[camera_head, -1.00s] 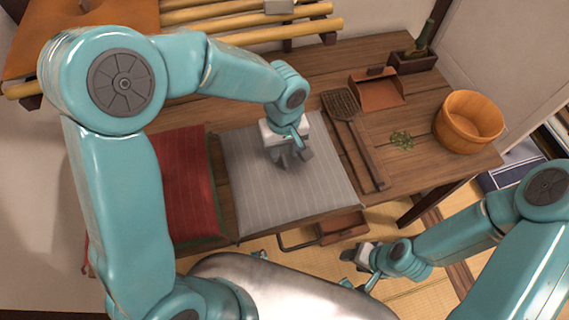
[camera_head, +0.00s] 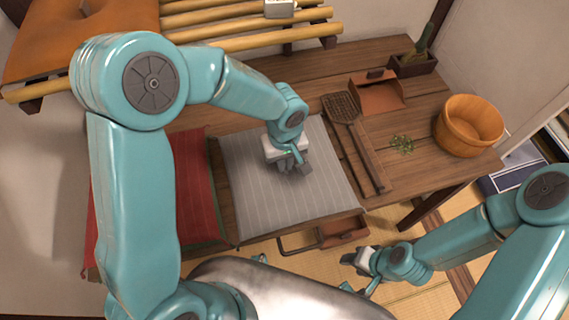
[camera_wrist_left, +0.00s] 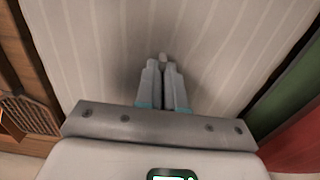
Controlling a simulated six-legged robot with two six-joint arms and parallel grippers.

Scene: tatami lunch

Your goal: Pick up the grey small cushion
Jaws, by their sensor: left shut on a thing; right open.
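The grey small cushion (camera_head: 245,195) is a flat, pale-striped square on the wooden table in the head view. Its stripes also fill most of the left wrist view (camera_wrist_left: 85,60). My left gripper (camera_head: 296,168) points down at the upper right part of the cushion. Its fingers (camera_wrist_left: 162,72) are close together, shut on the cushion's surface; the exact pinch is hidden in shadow. The cushion's outer edges look flat on the table. My right gripper (camera_head: 358,272) is open and empty, low in front of the table, apart from the cushion.
A red cloth (camera_head: 193,190) with a green edge lies left of the cushion. A woven paddle (camera_head: 352,125), green leaves (camera_head: 402,144), an orange-brown tray (camera_head: 377,95) and a wooden tub (camera_head: 468,125) are to the right. An open drawer (camera_head: 342,231) juts out at the front.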

